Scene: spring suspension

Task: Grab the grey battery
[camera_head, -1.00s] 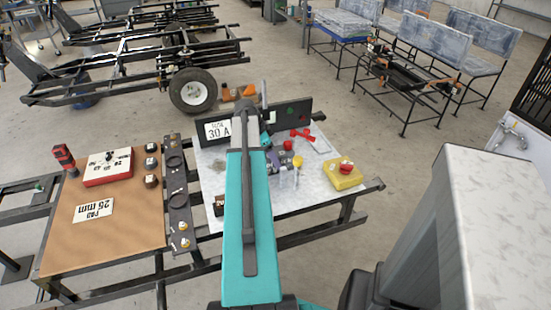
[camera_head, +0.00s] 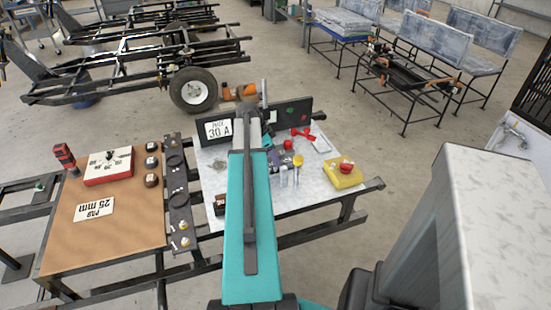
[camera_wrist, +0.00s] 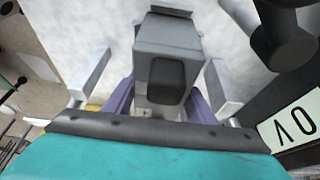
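The grey battery (camera_wrist: 168,42) is a boxy grey block with a dark raised pad, at the middle of the wrist view. My gripper (camera_wrist: 157,62) is open, with one finger left and one right of the block. Gaps show between both fingers and the block, so neither visibly touches it. A purple part shows behind the block at both sides, near my palm. In the head view my teal arm reaches over the pale worktable (camera_head: 325,182), and its end hides most of the gripper area. I cannot clearly pick out the battery there.
Right of my arm are small cylinders, a red-handled part (camera_head: 301,132) and a yellow box with a red button (camera_head: 344,175). A brown-topped table (camera_head: 120,228) stands to the left.

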